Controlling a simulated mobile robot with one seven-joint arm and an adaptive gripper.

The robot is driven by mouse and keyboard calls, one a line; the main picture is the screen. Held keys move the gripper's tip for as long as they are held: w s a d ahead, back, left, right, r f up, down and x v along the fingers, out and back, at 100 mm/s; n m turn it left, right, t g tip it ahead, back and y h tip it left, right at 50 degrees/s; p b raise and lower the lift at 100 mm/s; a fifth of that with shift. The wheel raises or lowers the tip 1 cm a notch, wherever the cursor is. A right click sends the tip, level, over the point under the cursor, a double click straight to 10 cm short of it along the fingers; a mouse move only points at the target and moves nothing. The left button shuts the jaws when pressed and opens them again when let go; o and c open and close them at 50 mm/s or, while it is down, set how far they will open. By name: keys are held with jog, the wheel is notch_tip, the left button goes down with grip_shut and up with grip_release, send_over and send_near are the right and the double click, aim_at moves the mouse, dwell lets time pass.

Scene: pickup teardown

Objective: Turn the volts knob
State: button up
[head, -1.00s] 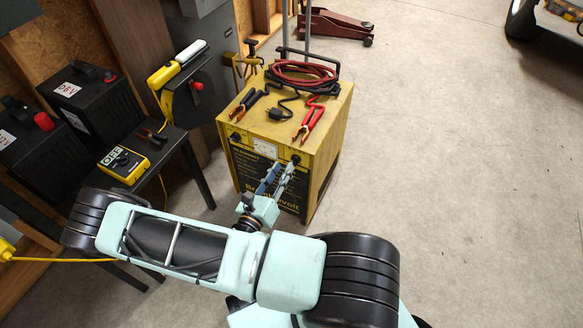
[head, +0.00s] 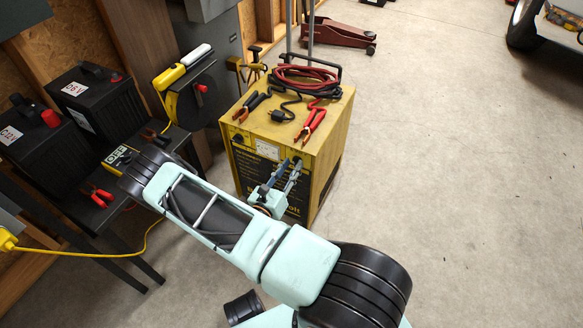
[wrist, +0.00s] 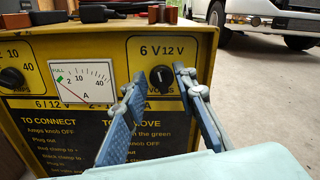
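The volts knob (wrist: 161,78) is a round black knob with a pale pointer, under the "6 V 12 V" label on the yellow charger's front panel in the wrist view. Its pointer looks roughly upright. My gripper (wrist: 154,80) is open, with one blue-and-grey finger left of the knob and the other to its right. Neither finger is clearly touching it. In the head view my gripper (head: 289,166) is at the upper right of the charger (head: 338,100) front, where it hides the knob.
The amps knob (wrist: 11,78) and ammeter (wrist: 82,81) are left of the volts knob. Red and black cables (head: 306,76) and clamps lie on the charger top. A black table (head: 150,258) with batteries and a yellow meter (head: 121,158) stands left. Floor at right is clear.

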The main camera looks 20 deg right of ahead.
jog(key=shift+w+d, duration=0.15)
jog(key=shift+d, duration=0.1)
grip_shut()
jog(key=shift+w+a+n, duration=0.1)
jog(key=shift+n, duration=1.5)
grip_release()
